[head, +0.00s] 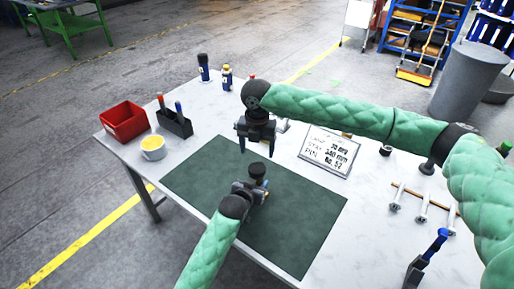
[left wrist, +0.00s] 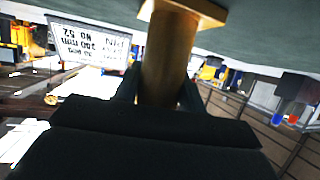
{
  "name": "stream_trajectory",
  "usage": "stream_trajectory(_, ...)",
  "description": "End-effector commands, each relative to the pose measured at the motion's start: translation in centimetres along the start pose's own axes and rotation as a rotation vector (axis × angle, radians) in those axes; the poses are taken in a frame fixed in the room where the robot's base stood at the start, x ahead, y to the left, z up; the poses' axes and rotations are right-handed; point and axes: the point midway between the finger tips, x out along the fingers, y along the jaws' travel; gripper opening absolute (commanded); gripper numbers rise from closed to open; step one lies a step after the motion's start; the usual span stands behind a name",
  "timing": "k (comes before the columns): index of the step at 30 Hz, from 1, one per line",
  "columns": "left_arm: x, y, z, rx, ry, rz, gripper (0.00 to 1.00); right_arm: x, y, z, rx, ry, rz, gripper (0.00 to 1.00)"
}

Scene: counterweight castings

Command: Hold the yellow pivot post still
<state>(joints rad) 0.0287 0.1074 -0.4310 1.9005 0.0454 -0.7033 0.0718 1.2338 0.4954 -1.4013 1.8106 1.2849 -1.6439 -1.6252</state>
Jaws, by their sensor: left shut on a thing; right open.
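The yellow pivot post (left wrist: 166,65) shows in the left wrist view as a golden-brown column, with a wider yellow flange (left wrist: 190,10) at its end against the dark green mat (head: 205,175). My left gripper (head: 257,187) is over the mat, shut on the post, with a finger on either side of it. In the head view the gripper hides most of the post; a dark round piece (head: 258,171) shows there. My right gripper (head: 257,147) points down, open and empty, near the mat's far edge, behind the left one.
A sign (head: 330,151) lies right of the mat. Bottles (head: 204,68) stand at the far edge. Pale bolt-like parts (head: 422,210) lie at right. Most of the mat is bare.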

Motion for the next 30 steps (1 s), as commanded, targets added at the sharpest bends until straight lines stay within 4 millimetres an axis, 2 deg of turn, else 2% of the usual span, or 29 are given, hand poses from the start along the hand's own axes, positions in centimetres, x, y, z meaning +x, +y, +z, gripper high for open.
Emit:
stream_trajectory(13, 0.0, 0.0, 0.1, 0.0, -0.001, 0.0, 0.0, 0.6, 0.0, 0.0, -0.002, 0.001, -0.001, 0.72)
stream_trajectory(30, 0.0, 0.0, 0.0, 0.0, -0.001, 0.0, 0.0, 7.4, 0.0, 0.0, -0.001, 0.0, -0.001, 0.72)
